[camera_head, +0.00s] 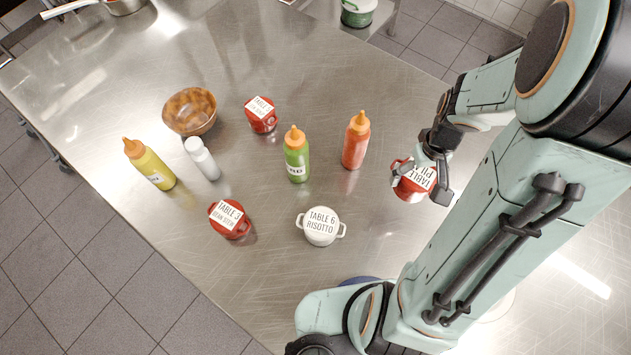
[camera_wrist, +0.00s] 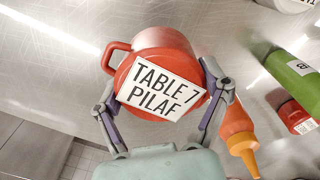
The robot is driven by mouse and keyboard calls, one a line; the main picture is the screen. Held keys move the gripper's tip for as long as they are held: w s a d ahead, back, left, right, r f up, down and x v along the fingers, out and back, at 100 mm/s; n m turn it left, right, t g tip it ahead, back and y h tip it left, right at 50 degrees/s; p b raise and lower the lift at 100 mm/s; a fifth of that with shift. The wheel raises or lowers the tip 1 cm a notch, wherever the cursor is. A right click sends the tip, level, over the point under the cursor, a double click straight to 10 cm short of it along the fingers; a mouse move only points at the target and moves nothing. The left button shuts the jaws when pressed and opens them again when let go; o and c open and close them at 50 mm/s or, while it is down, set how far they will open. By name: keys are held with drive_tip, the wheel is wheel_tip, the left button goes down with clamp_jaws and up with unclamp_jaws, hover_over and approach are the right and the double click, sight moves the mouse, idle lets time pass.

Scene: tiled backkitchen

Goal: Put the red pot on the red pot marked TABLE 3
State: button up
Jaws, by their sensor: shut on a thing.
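My gripper (camera_head: 422,178) is shut on a red pot (camera_head: 410,190) with a white label on its lid. In the wrist view the pot (camera_wrist: 165,50) lies between both fingers, its label reads TABLE 7 PILAF, and one handle sticks out at left. I cannot tell how far it is above the table. Another red pot (camera_head: 230,228), with a label that seems to read TABLE 3 and BEAN STEW, stands on the steel table at lower left, well apart from my gripper. A third red pot (camera_head: 264,125) stands farther back; its label is too small to read surely.
A white pot (camera_head: 320,238) marked TABLE 6 RISOTTO, a green bottle (camera_head: 296,160) and an orange-red bottle (camera_head: 355,145) stand between my gripper and the TABLE 3 pot. A white shaker (camera_head: 203,160), yellow bottle (camera_head: 152,168) and wooden bowl (camera_head: 190,112) stand at left.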

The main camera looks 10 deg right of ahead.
drive_tip(key=s+a+r+n, duration=0.3)
drive_tip(key=a+n, duration=0.3)
drive_tip(key=a, duration=0.3)
drive_tip(key=s+a+r+n, duration=0.3)
drive_tip(key=a+n, duration=0.3)
drive_tip(key=a, duration=0.2)
drive_tip(key=s+a+r+n, duration=0.35)
drive_tip(key=a+n, duration=0.25)
drive_tip(key=a, duration=0.3)
hover_over(226, 215)
drive_tip(key=f, duration=0.9)
drive_tip(key=shift+s+d, duration=0.25)
drive_tip(key=shift+s, duration=0.05)
drive_tip(key=shift+w+a+f, duration=0.15)
drive_tip(key=shift+f, duration=0.05)
drive_tip(key=shift+w+a+f, duration=0.1)
drive_tip(key=shift+w+f, duration=0.05)
drive_tip(key=shift+f, duration=1.55)
drive_tip(key=o, duration=1.2)
drive_tip(key=shift+f, duration=0.15)
